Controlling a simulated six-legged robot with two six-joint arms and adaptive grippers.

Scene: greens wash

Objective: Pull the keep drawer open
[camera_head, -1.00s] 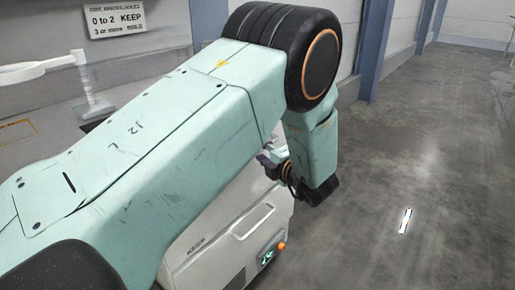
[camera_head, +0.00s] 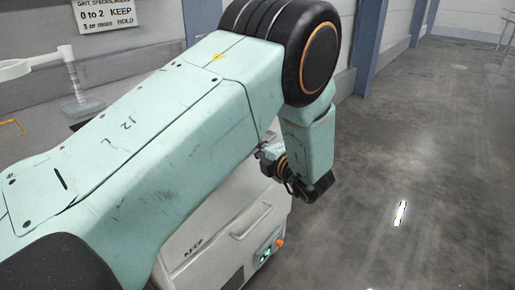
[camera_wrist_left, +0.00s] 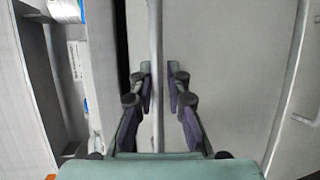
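The keep drawer (camera_head: 215,238) is a pale front marked KEEP on the cabinet below my left arm in the head view, with a light bar handle (camera_head: 250,222). It looks closed. My left wrist hangs by the cabinet's upper right; its fingers are mostly hidden there. In the left wrist view my left gripper (camera_wrist_left: 159,88) is open, one finger on each side of a pale upright bar (camera_wrist_left: 156,45), with slight gaps. I cannot tell whether this bar is the keep drawer's handle. My right gripper is not in view.
The cabinet has a green-lit panel (camera_head: 264,255) and an orange knob (camera_head: 280,242) at its lower right corner. A sign (camera_head: 105,15) hangs on the wall, and a white stand (camera_head: 75,80) is at the left. The concrete floor (camera_head: 410,150) at right is clear.

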